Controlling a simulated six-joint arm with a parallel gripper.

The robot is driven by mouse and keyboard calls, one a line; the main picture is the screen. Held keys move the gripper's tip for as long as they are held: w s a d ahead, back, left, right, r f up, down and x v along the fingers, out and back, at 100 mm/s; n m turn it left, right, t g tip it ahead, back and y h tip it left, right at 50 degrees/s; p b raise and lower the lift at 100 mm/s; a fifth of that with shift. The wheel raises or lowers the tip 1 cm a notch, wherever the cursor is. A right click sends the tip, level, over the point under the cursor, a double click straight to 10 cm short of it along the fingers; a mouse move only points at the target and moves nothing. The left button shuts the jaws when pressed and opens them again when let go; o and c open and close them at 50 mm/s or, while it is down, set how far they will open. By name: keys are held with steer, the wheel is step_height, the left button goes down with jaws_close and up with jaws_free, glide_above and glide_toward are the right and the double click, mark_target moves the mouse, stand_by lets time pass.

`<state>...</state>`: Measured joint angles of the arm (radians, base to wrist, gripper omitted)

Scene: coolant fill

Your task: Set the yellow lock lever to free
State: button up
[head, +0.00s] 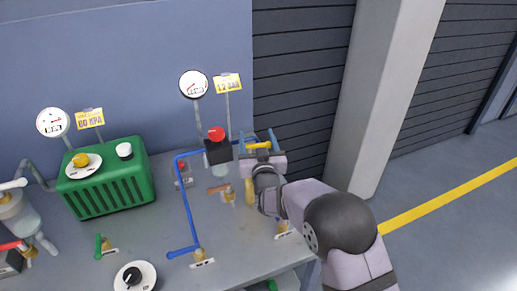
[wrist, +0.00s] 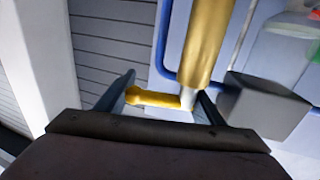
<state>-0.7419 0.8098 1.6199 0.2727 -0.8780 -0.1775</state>
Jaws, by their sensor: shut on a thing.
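The yellow lock lever (head: 258,145) is a short bar at the back right of the bench, just right of a dark block with a red knob. My gripper (head: 260,140) is at the lever. In the wrist view the lever (wrist: 155,98) lies crosswise between the two fingers of my gripper (wrist: 164,96), which are shut on it end to end. A brass-yellow cylinder (wrist: 207,45) stands in front of the right part of the lever. The lever's pivot and any lock markings cannot be made out.
The dark block with the red knob (head: 217,134) and a blue pipe (head: 187,205) stand left of my gripper. A green ribbed tank (head: 103,180) and a black dial (head: 133,278) are farther left. Bare bench (head: 240,250) shows in front.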

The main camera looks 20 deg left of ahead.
steer(key=shift+w+a+f+n+g+y+b, duration=0.15)
steer(key=shift+n+g+y+b, duration=0.25)
steer(key=shift+y+b, duration=0.25)
steer(key=shift+w+d+f+n+g+y+b, duration=0.15)
steer(key=shift+n+g+y+b, duration=0.25)
steer(key=shift+y+b, duration=0.2)
steer(key=shift+s+a+r+n+g+y+b, duration=0.1)
steer(key=shift+a+r+n+g+y+b, duration=0.1)
steer(key=shift+a+n+g+y+b, duration=0.35)
steer(key=shift+d, duration=0.15)
steer(key=o, duration=0.9)
steer(key=shift+r, duration=0.1)
steer(key=shift+s, duration=0.1)
steer(key=b+v, duration=0.2)
steer(key=v, duration=0.5)
steer(key=shift+d+b, duration=0.1)
steer(key=shift+b, duration=0.3)
